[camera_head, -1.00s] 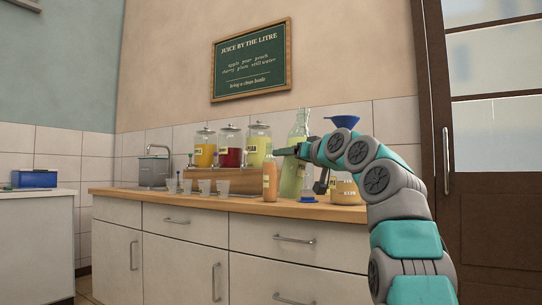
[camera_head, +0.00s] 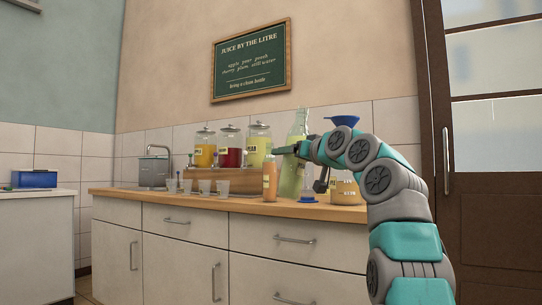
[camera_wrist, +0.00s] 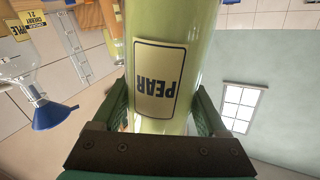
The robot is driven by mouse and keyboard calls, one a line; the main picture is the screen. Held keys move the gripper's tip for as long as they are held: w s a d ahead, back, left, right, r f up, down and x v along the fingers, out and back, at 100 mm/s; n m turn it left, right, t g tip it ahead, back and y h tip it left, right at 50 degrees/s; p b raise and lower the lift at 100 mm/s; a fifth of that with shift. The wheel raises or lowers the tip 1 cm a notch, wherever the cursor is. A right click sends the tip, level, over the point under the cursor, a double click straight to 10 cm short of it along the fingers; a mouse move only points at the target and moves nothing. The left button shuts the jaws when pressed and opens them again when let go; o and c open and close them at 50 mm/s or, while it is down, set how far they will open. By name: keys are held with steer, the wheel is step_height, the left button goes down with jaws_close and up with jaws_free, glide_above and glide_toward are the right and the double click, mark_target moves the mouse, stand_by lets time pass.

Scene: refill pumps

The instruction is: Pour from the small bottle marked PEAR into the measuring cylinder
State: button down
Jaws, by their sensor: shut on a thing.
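In the wrist view my gripper (camera_wrist: 160,120) is shut on a pale green bottle (camera_wrist: 205,35) with a cream label reading PEAR, upside down in this view. In the head view my gripper (camera_head: 280,150) reaches left over the counter, overlapping a tall pale green bottle (camera_head: 296,178). That bottle looks upright; I cannot tell for certain whether it is the held one. A blue foot (camera_head: 308,201) on the counter just right of it looks like the measuring cylinder's base; its upper part is hard to make out beside my arm.
A small orange bottle (camera_head: 269,182) stands left of the gripper, with several clear cups (camera_head: 204,187) further left. Three lidded jars (camera_head: 230,147) are behind. A blue funnel (camera_head: 345,121) and an amber vessel (camera_head: 345,190) are partly behind my arm. The wooden counter (camera_head: 150,194) edge runs in front.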

mark_target(286, 157)
steer(key=shift+s+r, duration=0.2)
steer(key=shift+s, duration=0.05)
steer(key=shift+a+f, duration=0.1)
steer(key=shift+f, duration=0.05)
steer(key=shift+s+r, duration=0.25)
steer(key=shift+s, duration=0.15)
stand_by(0.4)
steer(key=shift+s+a+r+y, duration=0.25)
steer(key=shift+s+y, duration=0.05)
steer(key=shift+s, duration=0.1)
steer(key=shift+s+f, duration=0.1)
steer(key=shift+s, duration=0.05)
stand_by(0.3)
steer(key=shift+s+a, duration=0.1)
steer(key=shift+s, duration=0.05)
steer(key=shift+s+a+r+n, duration=0.1)
steer(key=shift+s+r+n, duration=0.05)
steer(key=shift+r+n, duration=0.15)
stand_by(0.3)
steer(key=shift+s+a+r+g+b, duration=0.15)
steer(key=shift+s+a+g+b, duration=0.15)
steer(key=shift+s, duration=0.3)
stand_by(0.5)
